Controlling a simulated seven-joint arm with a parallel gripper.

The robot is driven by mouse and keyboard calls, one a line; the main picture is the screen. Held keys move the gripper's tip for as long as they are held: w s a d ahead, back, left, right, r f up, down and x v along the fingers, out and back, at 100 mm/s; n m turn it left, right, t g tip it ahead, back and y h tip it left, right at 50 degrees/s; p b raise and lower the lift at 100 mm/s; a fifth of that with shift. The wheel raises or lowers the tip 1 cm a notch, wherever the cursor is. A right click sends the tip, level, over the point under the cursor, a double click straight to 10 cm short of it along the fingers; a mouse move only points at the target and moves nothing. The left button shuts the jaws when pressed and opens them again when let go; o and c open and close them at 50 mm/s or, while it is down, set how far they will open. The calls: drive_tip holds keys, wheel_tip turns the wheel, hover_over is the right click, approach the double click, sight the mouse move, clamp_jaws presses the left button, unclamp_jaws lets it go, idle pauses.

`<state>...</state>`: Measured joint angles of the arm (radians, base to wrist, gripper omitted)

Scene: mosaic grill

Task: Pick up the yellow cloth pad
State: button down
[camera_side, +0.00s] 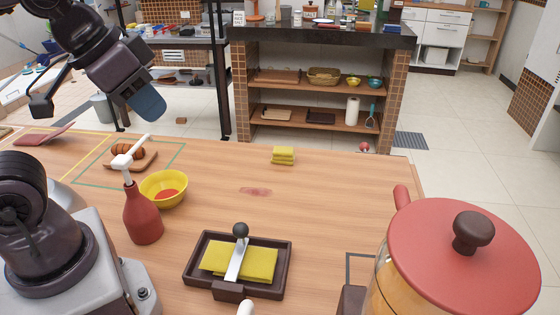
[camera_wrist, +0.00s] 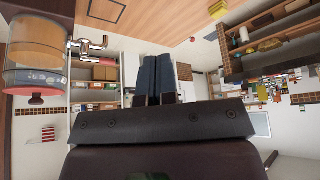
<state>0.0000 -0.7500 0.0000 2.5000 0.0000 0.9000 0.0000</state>
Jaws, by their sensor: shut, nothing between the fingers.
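A yellow cloth pad (camera_side: 212,258) lies flat in a dark rectangular tray (camera_side: 194,283) at the front middle of the table in the side view. A metal strip with a round dark knob lies across its middle and hides part of it. A smaller stack of yellow pads (camera_side: 283,156) sits on the far table edge; a yellow block, likely this stack, shows in the wrist view (camera_wrist: 244,35). My gripper (camera_side: 148,106) is raised at the upper left, well away from both. Its blue fingers lie together in the wrist view (camera_wrist: 155,75), shut and empty.
A red bottle (camera_side: 143,218) with a white pump and a yellow bowl (camera_side: 164,188) stand left of the tray. A large red-lidded dispenser (camera_side: 460,255) fills the front right. A board with food (camera_side: 132,158) lies at the left. The table's middle right is clear.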

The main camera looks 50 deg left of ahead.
idle(0.4)
unclamp_jaws()
drive_tip(key=n+g+y, duration=0.1)
drive_tip(key=n+y, duration=0.4)
drive_tip(key=n, duration=0.4)
approach(283, 150)
drive_tip(key=x, duration=0.5)
drive_tip(key=shift+w+d+f, duration=0.1)
drive_tip(key=shift+w, duration=0.05)
drive_tip(key=shift+x, duration=2.7)
